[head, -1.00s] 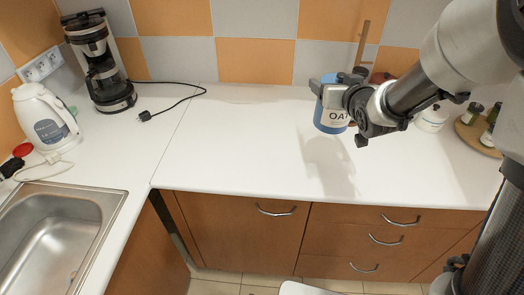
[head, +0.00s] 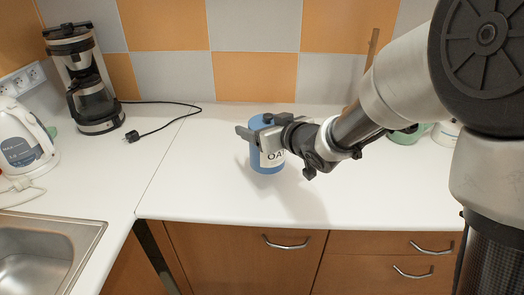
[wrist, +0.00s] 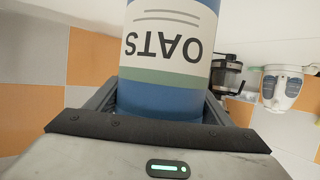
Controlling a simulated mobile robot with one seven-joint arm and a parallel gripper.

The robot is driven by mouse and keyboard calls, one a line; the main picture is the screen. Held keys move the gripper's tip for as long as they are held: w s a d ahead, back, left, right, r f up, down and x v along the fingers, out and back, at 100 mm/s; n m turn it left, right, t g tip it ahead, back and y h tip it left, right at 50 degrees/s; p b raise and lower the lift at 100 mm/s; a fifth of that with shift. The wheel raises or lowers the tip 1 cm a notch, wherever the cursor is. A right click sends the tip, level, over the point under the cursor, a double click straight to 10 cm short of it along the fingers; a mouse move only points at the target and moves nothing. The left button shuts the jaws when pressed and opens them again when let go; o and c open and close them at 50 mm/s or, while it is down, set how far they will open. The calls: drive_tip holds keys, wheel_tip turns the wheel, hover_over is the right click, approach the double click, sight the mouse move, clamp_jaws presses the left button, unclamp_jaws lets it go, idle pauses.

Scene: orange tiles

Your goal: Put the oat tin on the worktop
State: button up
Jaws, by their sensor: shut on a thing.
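The oat tin (head: 268,160) is blue and white with the letters "OATS" on its label. My gripper (head: 262,130) is shut on it near its top, and the tin looks upright in the head view. In the wrist view the tin (wrist: 165,60) fills the middle between the two fingers, with its lettering upside down. The white worktop (head: 205,185) lies below it, and a shadow falls on it to the right. I cannot tell for certain whether the tin's base touches the worktop.
A coffee maker (head: 85,85) with a black cable (head: 160,125) stands at the back left. A white kettle (head: 22,140) and a steel sink (head: 45,250) are at the far left. A green mug (head: 408,135) is partly hidden behind my arm. The worktop left of the tin is clear.

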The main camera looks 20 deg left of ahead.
drive_tip(key=shift+f+b, duration=0.5)
drive_tip(key=shift+f, duration=1.7)
drive_tip(key=shift+f, duration=0.1)
drive_tip(key=shift+f, duration=0.15)
drive_tip(key=o, duration=1.6)
